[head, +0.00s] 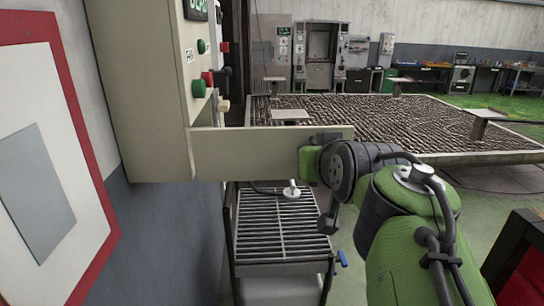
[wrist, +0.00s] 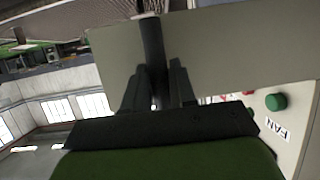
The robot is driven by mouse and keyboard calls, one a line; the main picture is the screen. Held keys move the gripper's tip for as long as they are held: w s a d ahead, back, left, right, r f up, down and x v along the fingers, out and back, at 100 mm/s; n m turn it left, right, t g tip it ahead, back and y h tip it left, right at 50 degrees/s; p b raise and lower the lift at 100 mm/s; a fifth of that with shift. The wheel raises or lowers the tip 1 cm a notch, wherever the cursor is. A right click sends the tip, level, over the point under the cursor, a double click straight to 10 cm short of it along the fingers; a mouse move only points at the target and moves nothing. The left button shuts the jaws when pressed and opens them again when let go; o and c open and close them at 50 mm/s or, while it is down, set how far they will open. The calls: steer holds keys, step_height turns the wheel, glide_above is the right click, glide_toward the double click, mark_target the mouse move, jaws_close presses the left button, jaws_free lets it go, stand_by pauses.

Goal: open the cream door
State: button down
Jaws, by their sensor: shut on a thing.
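The cream door (head: 245,152) shows in the head view as a flat panel reaching right from the lower part of the cream cabinet (head: 140,85). It stands out from the cabinet, swung open. In the wrist view the door (wrist: 235,45) fills the upper right. A dark bar handle (wrist: 152,42) runs along it, and my gripper (wrist: 158,78) has its two black fingers closed around that handle. In the head view my gripper's green body shows at the door's right end; its fingertips and the handle are hidden there.
A grated bench (head: 282,225) stands below the door, close under my arm. A large slatted table (head: 400,118) lies behind. Green and red buttons (head: 199,88) stick out of the cabinet. A red-framed board (head: 40,165) hangs at left. A red-and-black object (head: 520,265) is at lower right.

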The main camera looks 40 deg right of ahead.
steer(key=shift+a, duration=0.1)
steer(key=c, duration=1.3)
jaws_free()
steer(key=p+v, duration=0.1)
steer(key=v, duration=1.4)
steer(key=shift+s+a+r+p, duration=0.15)
steer(key=shift+s+p, duration=0.15)
steer(key=w+a+f+n+g+y, duration=0.1)
steer(key=a+f+n+g+y, duration=0.1)
steer(key=a+f, duration=0.5)
steer(key=w+a+f+n+g+y, duration=0.1)
steer(key=a+f+n+g+y, duration=0.2)
steer(key=a+f, duration=0.5)
step_height(320, 180, down, 9)
steer(key=n+y, duration=0.1)
steer(key=y, duration=0.1)
steer(key=shift+a+n+g+y+p, duration=0.2)
steer(key=shift+n+g+y+p, duration=0.1)
steer(key=shift+n, duration=0.1)
